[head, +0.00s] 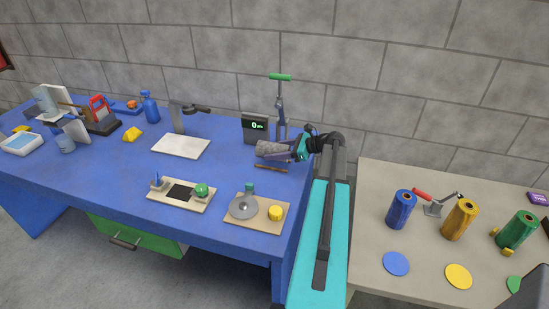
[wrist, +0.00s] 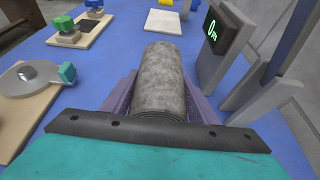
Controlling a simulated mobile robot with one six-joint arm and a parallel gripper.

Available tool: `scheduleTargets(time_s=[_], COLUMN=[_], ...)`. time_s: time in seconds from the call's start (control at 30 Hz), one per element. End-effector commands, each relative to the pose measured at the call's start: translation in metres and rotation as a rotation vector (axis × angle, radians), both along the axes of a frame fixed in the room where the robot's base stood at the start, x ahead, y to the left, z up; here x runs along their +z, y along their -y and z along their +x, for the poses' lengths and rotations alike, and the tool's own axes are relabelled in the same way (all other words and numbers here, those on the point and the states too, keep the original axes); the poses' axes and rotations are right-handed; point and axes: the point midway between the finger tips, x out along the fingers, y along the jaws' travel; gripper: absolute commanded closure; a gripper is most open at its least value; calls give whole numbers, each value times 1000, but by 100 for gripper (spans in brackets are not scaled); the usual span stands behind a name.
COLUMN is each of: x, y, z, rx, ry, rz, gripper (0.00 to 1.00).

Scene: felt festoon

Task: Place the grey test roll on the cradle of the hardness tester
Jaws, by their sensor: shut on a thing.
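The grey test roll (head: 268,148) is held level by my gripper (head: 290,151), near the back right of the blue table. In the wrist view the roll (wrist: 158,75) lies lengthwise between the two fingers, pointing away from my wrist. My gripper is shut on it. The hardness tester has a green-topped upright (head: 281,105) and a dark display box (head: 256,128) with green digits. In the wrist view the display (wrist: 215,35) is right of the roll, apart from it. I cannot make out the cradle. I cannot tell whether the roll touches anything below.
A brown rod (head: 271,168) lies in front of the roll. A beige board (head: 260,217) with a grey disc and yellow piece is nearer. A white plate (head: 180,146) lies left. A side table (head: 375,225) at right bears blue, yellow and green rolls. The wall is close behind.

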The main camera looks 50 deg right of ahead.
Motion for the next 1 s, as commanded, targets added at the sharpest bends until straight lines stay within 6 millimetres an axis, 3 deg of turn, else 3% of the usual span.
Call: scheduleTargets(time_s=[0.4, 0.9, 0.93, 1.0], x=[-32, -38, -38, -38], y=[1, 1, 1, 1], z=[2, 2, 2, 2], rx=[1, 0, 0, 0], ry=[1, 1, 0, 0], rz=[1, 0, 0, 0], gripper=[78, 78, 41, 30])
